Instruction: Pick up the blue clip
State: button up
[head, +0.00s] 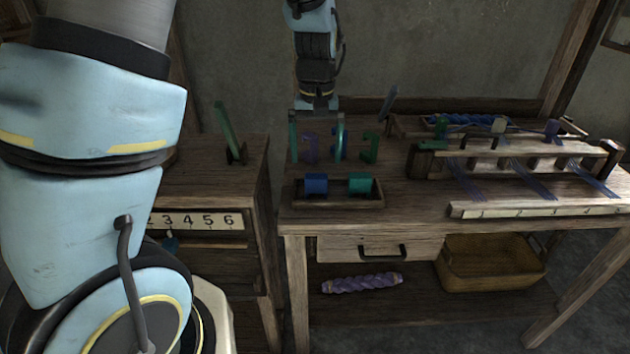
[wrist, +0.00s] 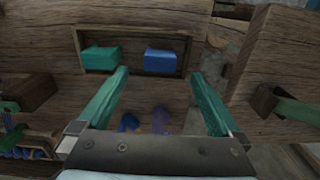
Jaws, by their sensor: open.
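The blue clip (head: 335,146) stands on the table in the head view, between a purple clip (head: 310,146) and a green clip (head: 370,147). My gripper's right finger partly overlaps it there. In the wrist view the blue clip (wrist: 130,122) shows low in the picture, beside the purple clip (wrist: 160,118), between the fingers and partly cut off by the gripper body. My gripper (head: 316,148) points down over the clips, its two teal fingers apart. It also shows in the wrist view (wrist: 160,76), with nothing held between the fingertips. Its exact height above the clips is unclear.
A wooden tray (head: 333,204) with a blue spool (head: 316,184) and a teal spool (head: 360,183) lies at the table's front. The loom frame (head: 520,160) stands to the right. A lower cabinet (head: 205,185) with an upright green piece (head: 229,135) is at the left.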

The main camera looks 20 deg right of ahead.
aim_at(316, 176)
jog(key=shift+w+f+p, duration=0.15)
jog(key=shift+f+p, duration=0.55)
jog(key=shift+f, duration=3.1)
jog(key=c, duration=1.4)
notch_tip(316, 176, up, 10)
jog(key=shift+r+b, duration=0.1)
jog(key=shift+b, duration=0.55)
